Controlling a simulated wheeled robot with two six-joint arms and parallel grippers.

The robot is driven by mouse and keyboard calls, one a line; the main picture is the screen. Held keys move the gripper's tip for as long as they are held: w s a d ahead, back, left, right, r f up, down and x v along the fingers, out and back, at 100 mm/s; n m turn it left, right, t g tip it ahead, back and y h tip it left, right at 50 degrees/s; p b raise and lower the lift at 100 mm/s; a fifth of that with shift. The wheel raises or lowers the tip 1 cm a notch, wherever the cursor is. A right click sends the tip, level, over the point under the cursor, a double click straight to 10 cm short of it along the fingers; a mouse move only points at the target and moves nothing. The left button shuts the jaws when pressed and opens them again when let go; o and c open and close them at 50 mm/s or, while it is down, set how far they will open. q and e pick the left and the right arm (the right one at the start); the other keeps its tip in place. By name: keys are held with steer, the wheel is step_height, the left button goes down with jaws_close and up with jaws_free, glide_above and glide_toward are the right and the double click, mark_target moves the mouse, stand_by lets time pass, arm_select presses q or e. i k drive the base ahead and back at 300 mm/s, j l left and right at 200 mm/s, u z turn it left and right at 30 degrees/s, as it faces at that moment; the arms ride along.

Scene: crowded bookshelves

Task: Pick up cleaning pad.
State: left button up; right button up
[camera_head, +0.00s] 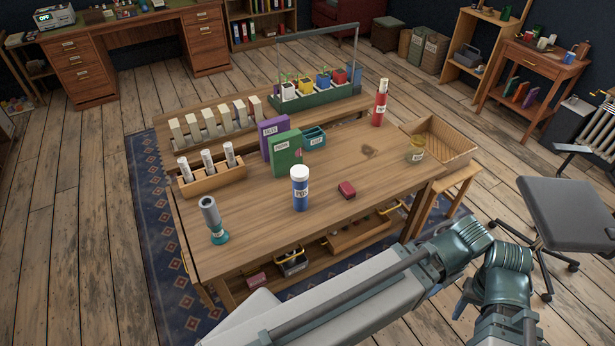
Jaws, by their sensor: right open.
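My right arm (440,260) comes in from the bottom and folds back at lower right, beyond the bench's near edge and apart from the pad. My right gripper is open and well away from the pad; its fingers are hard to make out at the bottom of the picture. My left gripper is not in view.
A blue bottle with a white cap (300,190) stands left of the pad. Green (287,155) and purple (270,138) boxes stand behind it. A grey chair (570,210) stands right. The bench around the pad is clear.

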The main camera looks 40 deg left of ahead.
mark_target(348, 192)
steer(key=i+u, duration=0.2)
steer(key=u, duration=0.25)
steer(key=i+l+u, duration=0.15)
steer(key=u, duration=0.3)
steer(key=i+l+u, duration=0.15)
steer(key=u, duration=0.3)
steer(key=i+l+u, duration=0.15)
steer(key=u, duration=0.3)
steer(key=i+l+u, duration=0.25)
steer(key=l+u, duration=0.25)
